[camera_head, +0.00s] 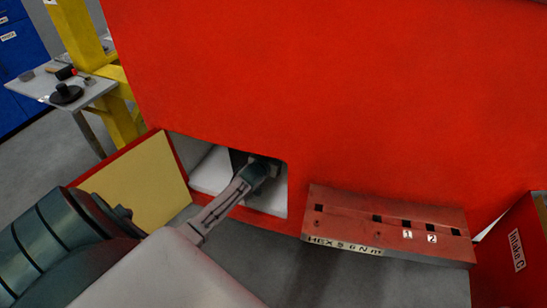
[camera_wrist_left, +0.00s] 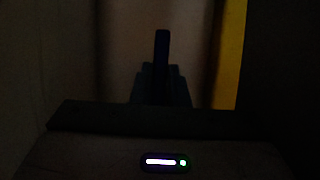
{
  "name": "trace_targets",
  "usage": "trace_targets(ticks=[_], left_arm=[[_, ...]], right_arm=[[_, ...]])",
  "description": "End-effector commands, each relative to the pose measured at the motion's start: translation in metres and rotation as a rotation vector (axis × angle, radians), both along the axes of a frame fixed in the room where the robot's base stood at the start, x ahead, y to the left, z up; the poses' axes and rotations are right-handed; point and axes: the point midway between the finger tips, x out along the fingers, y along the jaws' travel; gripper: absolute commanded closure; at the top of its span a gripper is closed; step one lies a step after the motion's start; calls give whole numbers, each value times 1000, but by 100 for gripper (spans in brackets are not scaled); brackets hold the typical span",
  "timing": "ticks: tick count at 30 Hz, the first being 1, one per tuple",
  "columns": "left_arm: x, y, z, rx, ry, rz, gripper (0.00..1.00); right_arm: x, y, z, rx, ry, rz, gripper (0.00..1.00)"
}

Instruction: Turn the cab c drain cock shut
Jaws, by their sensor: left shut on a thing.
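My left arm reaches into a rectangular opening in the red cab side in the head view. My left gripper (camera_head: 263,172) is inside that opening, its tips hidden in shadow. In the very dark left wrist view the gripper's jaws (camera_wrist_left: 162,85) are closed around a narrow dark upright bar (camera_wrist_left: 162,48), which looks like the drain cock's handle. The cock's body and its exact angle cannot be made out. My right gripper is in neither view.
A red slotted panel marked HEX (camera_head: 345,215) is to the right. A grey side table (camera_head: 95,92) holds small parts.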

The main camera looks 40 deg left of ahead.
Motion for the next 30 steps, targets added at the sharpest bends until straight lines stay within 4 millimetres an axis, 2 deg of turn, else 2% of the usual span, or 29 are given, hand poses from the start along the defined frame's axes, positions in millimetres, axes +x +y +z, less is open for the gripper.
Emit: trace_targets(ticks=[4, 5, 7, 8, 20, 30], left_arm=[[0, 1, 0, 4, 2, -1, 100], [0, 1, 0, 4, 2, -1, 80], [0, 1, 0, 3, 2, 0, 66], [0, 1, 0, 3, 2, 0, 64], [-7, -1, 1, 1, 2, -1, 64], [-55, -13, 20, 3, 1, -2, 64]], right_arm=[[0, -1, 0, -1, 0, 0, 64], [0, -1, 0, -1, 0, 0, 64], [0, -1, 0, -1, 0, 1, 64], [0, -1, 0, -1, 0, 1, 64], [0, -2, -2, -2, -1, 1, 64], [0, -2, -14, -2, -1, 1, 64]])
